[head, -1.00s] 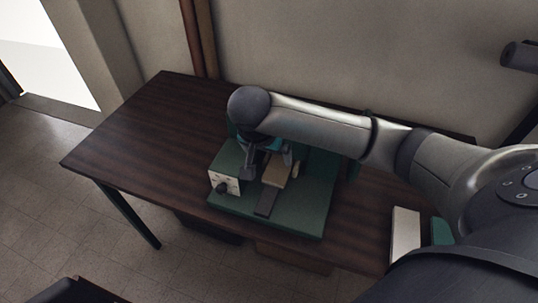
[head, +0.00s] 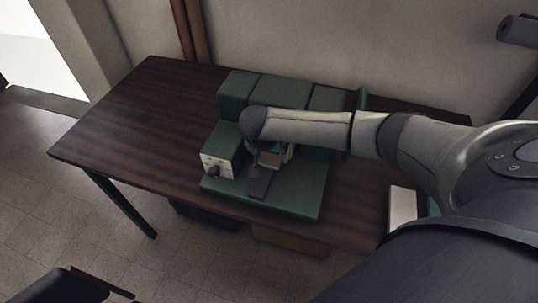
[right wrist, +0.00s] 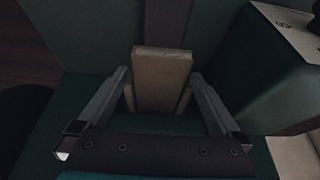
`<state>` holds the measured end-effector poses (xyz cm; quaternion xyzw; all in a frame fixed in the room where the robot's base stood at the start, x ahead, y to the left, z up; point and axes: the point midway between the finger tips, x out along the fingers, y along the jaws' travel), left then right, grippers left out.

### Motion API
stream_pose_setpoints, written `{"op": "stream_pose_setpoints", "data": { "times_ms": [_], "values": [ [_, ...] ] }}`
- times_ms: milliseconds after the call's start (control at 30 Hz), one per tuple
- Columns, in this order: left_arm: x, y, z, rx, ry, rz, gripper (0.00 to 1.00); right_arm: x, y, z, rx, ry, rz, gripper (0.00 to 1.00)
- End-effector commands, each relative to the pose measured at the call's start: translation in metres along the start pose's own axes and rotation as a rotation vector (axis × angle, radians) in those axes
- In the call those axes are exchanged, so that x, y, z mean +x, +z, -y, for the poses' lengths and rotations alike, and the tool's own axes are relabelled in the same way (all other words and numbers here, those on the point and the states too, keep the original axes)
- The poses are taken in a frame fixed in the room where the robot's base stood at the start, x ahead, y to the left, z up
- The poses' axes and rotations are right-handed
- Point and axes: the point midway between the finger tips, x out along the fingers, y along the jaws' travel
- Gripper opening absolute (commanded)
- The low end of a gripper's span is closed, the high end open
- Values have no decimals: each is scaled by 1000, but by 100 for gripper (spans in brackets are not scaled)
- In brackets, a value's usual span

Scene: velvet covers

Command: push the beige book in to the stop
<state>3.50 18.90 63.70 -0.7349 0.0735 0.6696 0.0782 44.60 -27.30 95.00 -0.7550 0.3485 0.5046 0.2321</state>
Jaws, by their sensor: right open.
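The beige book (right wrist: 162,80) shows in the right wrist view as a pale block, one end face turned up to the camera. It lies between the two fingers of my right gripper (right wrist: 160,76), with a gap on each side. The gripper is open and holds nothing. In the head view my right gripper (head: 270,158) is low over the green fixture (head: 300,195), pointing down, and mostly hides the book. A dark strip (head: 260,186) lies on the fixture in front of the book. How far in the book sits cannot be told. My left gripper is not in view.
A green block with a pale, knobbed front (head: 217,166) stands left of the gripper. Tall green blocks (head: 280,92) stand behind it. A white item (head: 402,208) lies at the table's right. The dark wooden table (head: 130,120) is clear on the left.

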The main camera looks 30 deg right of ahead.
Motion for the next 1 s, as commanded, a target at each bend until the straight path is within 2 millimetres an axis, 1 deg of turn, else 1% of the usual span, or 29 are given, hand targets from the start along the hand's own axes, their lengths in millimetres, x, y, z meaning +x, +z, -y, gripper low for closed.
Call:
{"op": "stream_pose_setpoints", "data": {
  "times_ms": [133, 400, 433, 1000],
  "values": [
    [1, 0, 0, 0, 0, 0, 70, 6, 0, 1, 0, -2, 0, 100],
    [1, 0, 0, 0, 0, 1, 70, 6, 0, 0, 0, -2, 0, 100],
    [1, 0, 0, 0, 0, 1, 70, 6, 0, 0, 0, -2, 0, 99],
    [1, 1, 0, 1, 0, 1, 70, 6, 0, 0, 0, -1, 0, 35]
  ]
}}
